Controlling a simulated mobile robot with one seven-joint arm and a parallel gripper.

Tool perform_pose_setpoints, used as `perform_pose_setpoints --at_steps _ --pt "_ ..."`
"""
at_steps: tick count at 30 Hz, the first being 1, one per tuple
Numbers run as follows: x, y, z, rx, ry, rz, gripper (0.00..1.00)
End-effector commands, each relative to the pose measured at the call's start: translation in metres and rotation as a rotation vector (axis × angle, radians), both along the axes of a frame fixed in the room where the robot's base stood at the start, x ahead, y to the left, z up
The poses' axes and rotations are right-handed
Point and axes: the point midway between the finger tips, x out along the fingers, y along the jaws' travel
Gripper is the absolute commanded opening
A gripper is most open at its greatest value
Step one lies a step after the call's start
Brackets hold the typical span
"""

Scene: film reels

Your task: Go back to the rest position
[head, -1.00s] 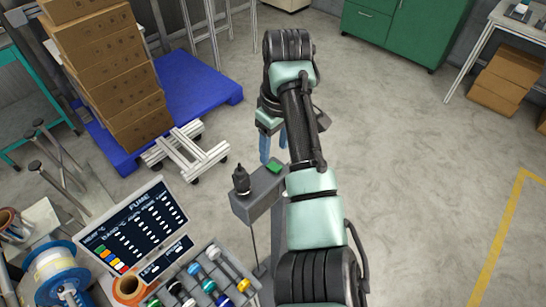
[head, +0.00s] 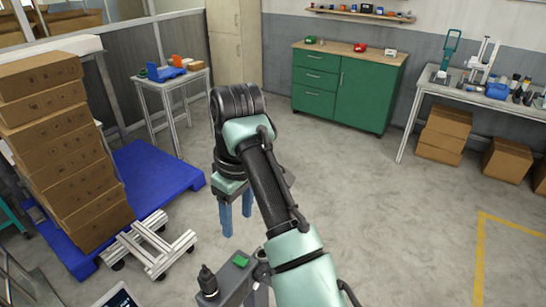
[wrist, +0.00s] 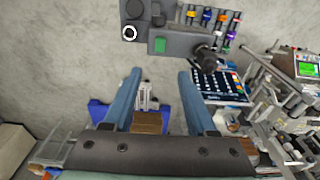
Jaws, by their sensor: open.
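My gripper (head: 236,216) hangs at the end of my arm over bare floor in the head view, its two blue fingers pointing down. In the wrist view my gripper (wrist: 158,88) shows its fingers apart, with nothing held between them. My arm reaches forward from the bottom of the head view and bends down at its far end.
Cardboard boxes (head: 62,150) are stacked on a blue pallet (head: 160,180) at left, beside a small wheeled frame (head: 150,245). A green cabinet (head: 345,90) stands at the back. A workbench (head: 440,92) is at right. The floor (head: 400,210) right of my arm is clear.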

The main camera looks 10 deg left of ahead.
Motion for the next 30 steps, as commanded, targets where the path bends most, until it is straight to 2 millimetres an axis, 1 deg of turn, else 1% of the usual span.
perform_pose_setpoints --at_steps 2,5,8,9,11,12,14,15,17,18,20,21,23,24,25,27,30 --pt "0.0 0.001 0.0 0.004 -0.004 -0.001 0.57" --pt "0.009 0.014 0.005 0.061 -0.081 -0.018 0.57" --pt "0.027 0.035 0.025 0.191 -0.247 -0.069 0.57" --pt "0.035 0.044 0.04 0.263 -0.336 -0.099 0.57" --pt "0.048 0.053 0.07 0.386 -0.479 -0.158 0.57" --pt "0.054 0.055 0.093 0.47 -0.578 -0.2 0.57" --pt "0.061 0.05 0.131 0.594 -0.724 -0.268 0.57" --pt "0.062 0.042 0.158 0.675 -0.822 -0.314 0.57" --pt "0.058 0.024 0.199 0.797 -0.97 -0.383 0.57" --pt "0.052 0.008 0.225 0.873 -1.067 -0.424 0.57" --pt "0.038 -0.018 0.261 0.973 -1.205 -0.483 0.57" --pt "0.026 -0.036 0.283 1.034 -1.294 -0.515 0.57" --pt "0.004 -0.064 0.312 1.115 -1.424 -0.556 0.57" --pt "-0.013 -0.081 0.329 1.163 -1.506 -0.578 0.57" --pt "-0.026 -0.094 0.34 1.194 -1.565 -0.59 0.57" --pt "-0.055 -0.119 0.36 1.253 -1.686 -0.61 0.57" --pt "-0.091 -0.144 0.38 1.309 -1.821 -0.622 0.57"
